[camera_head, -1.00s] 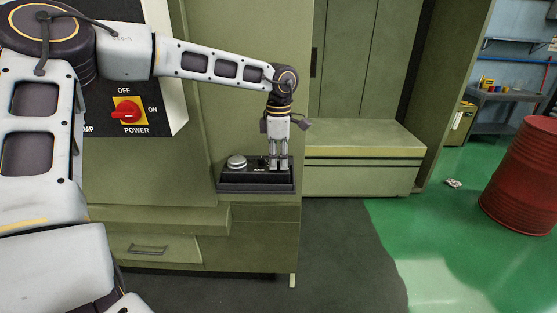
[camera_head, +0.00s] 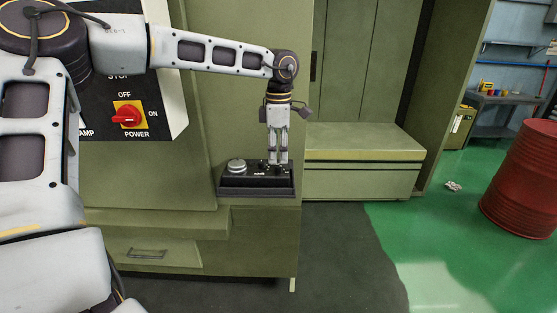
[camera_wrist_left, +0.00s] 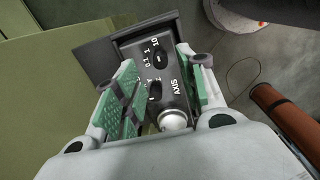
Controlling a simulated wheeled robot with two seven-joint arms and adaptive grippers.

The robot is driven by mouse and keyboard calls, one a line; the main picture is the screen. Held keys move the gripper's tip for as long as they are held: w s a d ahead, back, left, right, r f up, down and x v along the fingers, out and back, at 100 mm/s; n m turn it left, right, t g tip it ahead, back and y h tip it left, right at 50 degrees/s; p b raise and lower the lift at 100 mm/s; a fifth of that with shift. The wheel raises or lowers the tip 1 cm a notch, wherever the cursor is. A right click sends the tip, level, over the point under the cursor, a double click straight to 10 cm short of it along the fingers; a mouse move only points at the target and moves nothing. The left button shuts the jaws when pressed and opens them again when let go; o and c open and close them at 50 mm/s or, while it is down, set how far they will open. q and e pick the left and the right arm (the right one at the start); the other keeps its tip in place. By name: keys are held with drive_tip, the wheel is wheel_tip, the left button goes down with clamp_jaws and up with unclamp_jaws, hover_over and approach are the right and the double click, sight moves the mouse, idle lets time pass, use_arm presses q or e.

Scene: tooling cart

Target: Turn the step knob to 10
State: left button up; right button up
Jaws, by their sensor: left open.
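A dark control box with a sloped face (camera_head: 228,183) sits on a ledge of the green cabinet. In the left wrist view its black panel (camera_wrist_left: 178,66) carries two small black knobs. The far knob (camera_wrist_left: 161,61) has white marks beside it, among them a "10"; I take it for the step knob, and its setting is not clear. The other knob (camera_wrist_left: 155,90) is beside the label "AXIS". A round silver dial (camera_head: 236,165) is at the box's left. My left gripper (camera_head: 278,162) points down over the box's right part, open and empty, with its green-padded fingers either side of the knobs.
A large panel with a red power switch (camera_head: 127,115) is at the left, beside my arm. The green bench (camera_head: 362,141) is right of the box. A red barrel (camera_head: 525,180) stands at the far right on open green floor.

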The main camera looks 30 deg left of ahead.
sight(279, 166)
use_arm(q)
wheel_tip(279, 166, up, 8)
idle(0.5)
drive_tip(key=shift+f, duration=0.1)
